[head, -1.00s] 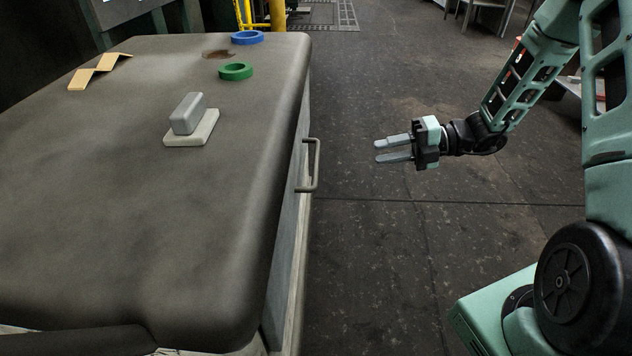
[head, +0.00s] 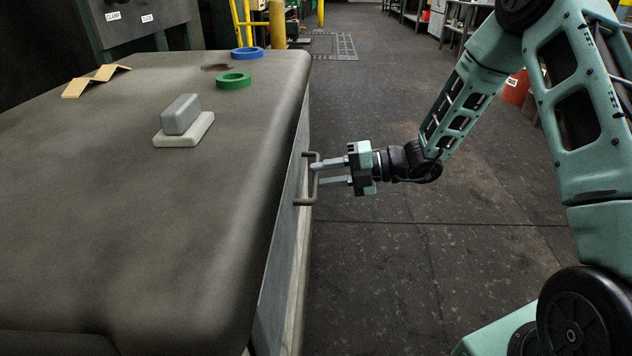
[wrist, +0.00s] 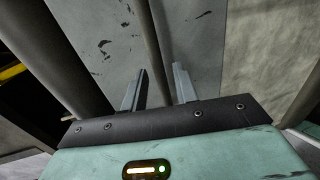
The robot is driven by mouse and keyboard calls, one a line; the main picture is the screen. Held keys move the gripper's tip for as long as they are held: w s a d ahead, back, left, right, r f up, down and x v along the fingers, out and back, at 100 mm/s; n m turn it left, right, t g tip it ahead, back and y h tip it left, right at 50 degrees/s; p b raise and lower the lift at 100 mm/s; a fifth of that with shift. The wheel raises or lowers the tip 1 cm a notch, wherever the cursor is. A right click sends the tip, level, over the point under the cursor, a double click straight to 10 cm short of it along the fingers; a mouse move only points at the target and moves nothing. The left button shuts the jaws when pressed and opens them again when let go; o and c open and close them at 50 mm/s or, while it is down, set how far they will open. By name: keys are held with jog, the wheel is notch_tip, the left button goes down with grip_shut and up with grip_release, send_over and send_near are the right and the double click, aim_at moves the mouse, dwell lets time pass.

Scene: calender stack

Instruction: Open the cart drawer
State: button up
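The cart (head: 230,230) has a worn grey-brown top and fills the left of the head view. A dark bar handle (head: 315,189) stands out from its right side, and the drawer front (head: 285,215) behind it looks flush, seen at a steep angle. My gripper (head: 318,174) is at the handle, its two pale fingers apart and pointing left at the cart side. In the wrist view my gripper (wrist: 156,88) is open, and the handle bar (wrist: 165,40) runs between the finger lines. Whether a finger touches the bar cannot be told.
On the cart top are a grey block on a pale base (head: 183,130), a green ring (head: 233,80), a blue ring (head: 247,53) and a bent tan piece (head: 97,80). The floor (head: 440,260) right of the cart is clear. Workbenches stand at the back right.

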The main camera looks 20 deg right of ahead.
jog(key=shift+x, duration=1.1)
grip_shut()
jog(key=f+p+v, duration=0.2)
jog(key=p+v, duration=0.3)
jog(key=v, duration=0.6)
jog(key=d+f+p+v, duration=0.1)
jog(key=p+v, duration=0.3)
jog(key=v, duration=0.7)
jog(key=f+p+v, duration=0.4)
jog(key=p+v, duration=0.1)
jog(key=v, duration=0.6)
jog(key=shift+s+d+p, duration=0.35)
jog(key=shift+s+d, duration=0.1)
grip_release()
